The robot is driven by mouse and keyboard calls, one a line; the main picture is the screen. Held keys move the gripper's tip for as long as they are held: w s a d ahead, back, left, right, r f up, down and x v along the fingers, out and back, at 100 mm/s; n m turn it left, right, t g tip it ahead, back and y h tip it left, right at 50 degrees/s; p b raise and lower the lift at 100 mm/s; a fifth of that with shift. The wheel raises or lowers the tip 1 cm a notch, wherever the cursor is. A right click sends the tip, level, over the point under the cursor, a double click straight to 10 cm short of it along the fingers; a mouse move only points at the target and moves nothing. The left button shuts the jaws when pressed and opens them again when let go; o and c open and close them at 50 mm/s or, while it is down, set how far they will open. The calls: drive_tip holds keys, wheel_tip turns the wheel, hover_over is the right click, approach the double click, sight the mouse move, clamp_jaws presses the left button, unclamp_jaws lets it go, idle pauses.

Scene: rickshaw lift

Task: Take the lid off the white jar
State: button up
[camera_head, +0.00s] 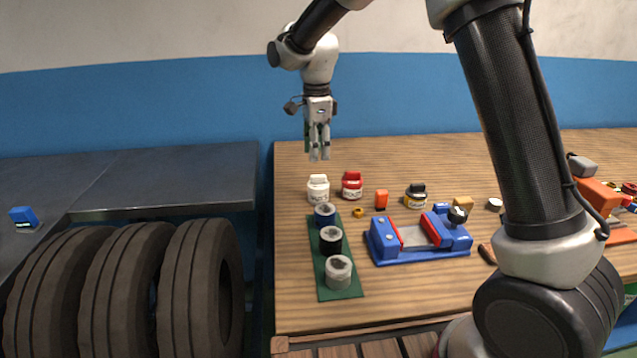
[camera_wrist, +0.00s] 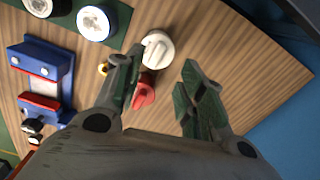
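The white jar (camera_head: 318,195) stands upright on the wooden table near its left side, with its white lid (camera_head: 318,180) on top. In the wrist view the white lid (camera_wrist: 158,49) shows from above, just beyond the fingertips and partly beside the left finger. My gripper (camera_head: 319,158) hangs pointing down above the white jar, apart from it. In the wrist view my gripper (camera_wrist: 163,73) has its fingers spread with nothing between them.
A green strip (camera_head: 340,291) with several round pots lies in front. A blue fixture (camera_head: 420,253) and a black-lidded jar (camera_head: 416,197) are to the right. The table (camera_head: 290,160) behind is clear.

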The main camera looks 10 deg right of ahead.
sight(318, 175)
drive_tip(key=shift+f+m, duration=0.15)
drive_tip(key=shift+m, duration=0.95)
drive_tip(key=shift+s+f, duration=0.1)
drive_tip(key=shift+f, duration=0.2)
drive_tip(key=f, duration=0.7)
drive_tip(key=shift+d+f, duration=0.1)
drive_tip(key=shift+d, duration=0.1)
clamp_jaws()
